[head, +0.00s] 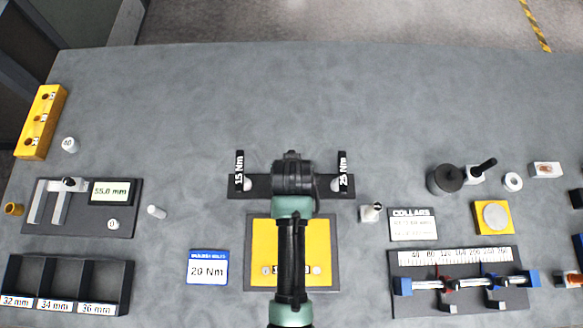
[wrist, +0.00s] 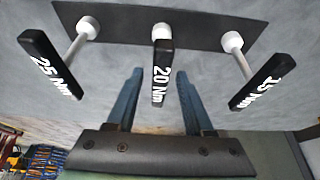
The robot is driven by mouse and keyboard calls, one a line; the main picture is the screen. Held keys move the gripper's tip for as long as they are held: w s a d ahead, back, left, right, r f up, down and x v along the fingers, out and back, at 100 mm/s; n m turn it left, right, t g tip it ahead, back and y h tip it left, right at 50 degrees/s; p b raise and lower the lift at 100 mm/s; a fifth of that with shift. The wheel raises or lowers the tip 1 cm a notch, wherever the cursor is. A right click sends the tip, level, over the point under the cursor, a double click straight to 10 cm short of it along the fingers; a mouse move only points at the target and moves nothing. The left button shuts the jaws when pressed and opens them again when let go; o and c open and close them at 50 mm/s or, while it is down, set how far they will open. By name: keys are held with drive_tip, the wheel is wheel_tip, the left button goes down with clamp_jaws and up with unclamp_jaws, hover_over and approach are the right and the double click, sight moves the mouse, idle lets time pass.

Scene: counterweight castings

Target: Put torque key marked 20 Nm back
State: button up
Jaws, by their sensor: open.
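The torque key marked 20 Nm (wrist: 162,75) has a black handle with white lettering and a white round end. It stands at the middle place of the dark rack (wrist: 120,22), between the 25 Nm key (wrist: 50,65) and the 15 Nm key (wrist: 256,82). My gripper (wrist: 158,72) is open, with one finger on each side of the 20 Nm handle and visible gaps to it. In the head view the 15 Nm key (head: 239,171) and 25 Nm key (head: 342,172) show on the rack (head: 263,190); my arm hides the 20 Nm key.
A blue card reading 20 Nm (head: 207,268) lies left of the yellow panel (head: 262,238), which my arm partly covers. A caliper tray (head: 125,222) is at left, a COLLARS plate (head: 413,226) and a scale fixture (head: 405,300) at right. The table behind the rack is clear.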

drive_tip(key=b+v, duration=0.1)
drive_tip(key=v, duration=1.1)
drive_tip(key=w+r+t, duration=0.4)
drive_tip(key=w+r, duration=0.1)
drive_tip(key=r, duration=0.5)
drive_tip(key=w+r+t, duration=0.4)
drive_tip(key=r, duration=0.6)
drive_tip(key=w+r+t, duration=0.4)
drive_tip(key=w+r, duration=0.1)
drive_tip(key=r, duration=0.6)
drive_tip(key=s+r+t, duration=0.3)
drive_tip(key=r, duration=0.6)
drive_tip(key=s+r+t, duration=0.4)
drive_tip(key=r, duration=0.6)
drive_tip(key=s+r+t, duration=0.3)
drive_tip(key=r, duration=0.6)
drive_tip(key=shift+s+r+t, duration=0.25)
drive_tip(key=shift+s+t, duration=0.15)
drive_tip(key=shift+d, duration=0.1)
wheel_tip(320, 180, down, 8)
drive_tip(key=b, duration=0.7)
drive_tip(key=shift+r, duration=0.25)
